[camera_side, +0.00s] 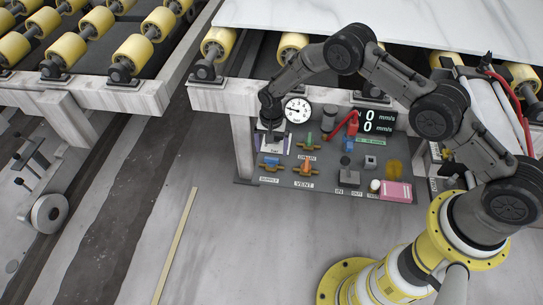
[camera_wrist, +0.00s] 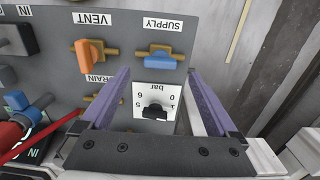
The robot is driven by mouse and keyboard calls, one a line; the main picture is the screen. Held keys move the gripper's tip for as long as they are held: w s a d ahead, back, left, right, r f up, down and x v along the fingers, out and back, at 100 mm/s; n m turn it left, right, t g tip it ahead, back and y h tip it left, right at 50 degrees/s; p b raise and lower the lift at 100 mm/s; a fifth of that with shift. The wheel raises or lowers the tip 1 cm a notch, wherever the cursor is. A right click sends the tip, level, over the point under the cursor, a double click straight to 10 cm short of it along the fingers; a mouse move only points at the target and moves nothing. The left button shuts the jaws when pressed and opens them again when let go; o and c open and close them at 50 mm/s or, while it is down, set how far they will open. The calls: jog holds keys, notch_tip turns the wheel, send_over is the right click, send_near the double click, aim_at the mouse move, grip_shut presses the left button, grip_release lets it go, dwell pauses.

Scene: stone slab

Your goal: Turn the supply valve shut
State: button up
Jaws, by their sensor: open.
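The supply valve has a blue handle (camera_wrist: 162,61) on a brass body, under an upside-down SUPPLY label in the wrist view. The handle appears to lie along the brass pipe. In the side view the blue handle (camera_side: 270,162) is at the panel's left, near the front edge. My gripper (camera_wrist: 155,76) is open, its purple fingers apart, with nothing between the tips. The valve lies just beyond the fingertips in the wrist view, apart from them as far as I can see. In the side view my gripper (camera_side: 273,144) is above the panel, just behind the valve.
The vent valve's orange handle (camera_wrist: 90,56) stands across its pipe beside the supply valve. The drain valve's green handle (camera_side: 309,138), a red handle (camera_side: 352,124) and a pink block (camera_side: 396,191) share the panel.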

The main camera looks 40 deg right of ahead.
aim_at(272, 158)
jog(key=shift+f, duration=2.4)
jog(key=c, duration=1.4)
